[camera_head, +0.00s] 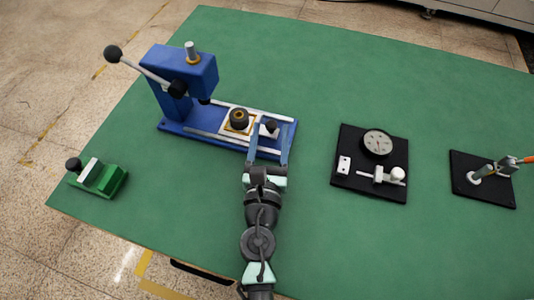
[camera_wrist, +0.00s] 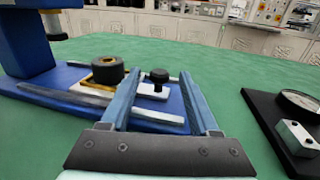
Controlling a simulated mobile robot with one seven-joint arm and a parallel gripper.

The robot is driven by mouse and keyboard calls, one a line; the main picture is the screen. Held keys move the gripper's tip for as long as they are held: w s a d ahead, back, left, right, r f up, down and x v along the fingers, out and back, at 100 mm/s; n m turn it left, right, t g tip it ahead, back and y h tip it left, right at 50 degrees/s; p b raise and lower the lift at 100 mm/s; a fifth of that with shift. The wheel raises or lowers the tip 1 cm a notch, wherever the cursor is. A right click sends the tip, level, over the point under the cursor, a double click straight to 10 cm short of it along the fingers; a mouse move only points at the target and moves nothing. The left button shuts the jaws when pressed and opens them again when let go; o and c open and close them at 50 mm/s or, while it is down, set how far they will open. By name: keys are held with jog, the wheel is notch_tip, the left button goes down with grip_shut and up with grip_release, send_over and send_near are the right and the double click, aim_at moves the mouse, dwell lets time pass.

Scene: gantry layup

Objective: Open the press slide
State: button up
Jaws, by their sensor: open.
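A blue press (camera_head: 185,75) stands at the back left of the green table. Its long blue base carries pale rails and a slide plate (camera_head: 225,124) with a black ring-shaped part (camera_head: 238,119) in a yellow frame. A black knob (camera_head: 270,126) stands at the slide's right end; it also shows in the wrist view (camera_wrist: 159,75). My gripper (camera_head: 269,132) is open, its fingers pointing at the knob from the front. In the wrist view (camera_wrist: 158,90) the knob appears between the two fingers. I cannot tell whether either finger touches it.
A black board with a dial gauge (camera_head: 376,144) lies to the right of my gripper. Farther right is a black plate with a toggle clamp (camera_head: 487,174). A small green block with a black knob (camera_head: 98,176) sits at the left edge. The table (camera_head: 400,80) behind is clear.

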jog(key=s+b, duration=0.1)
jog(key=s, duration=0.2)
jog(key=s+a, duration=0.1)
jog(key=s, duration=0.3)
jog(key=s+b, duration=0.1)
jog(key=s, duration=0.3)
jog(key=shift+a+f+b, duration=0.1)
jog(key=shift+a+b, duration=0.1)
jog(key=shift+b, duration=0.15)
jog(key=shift+s, duration=0.65)
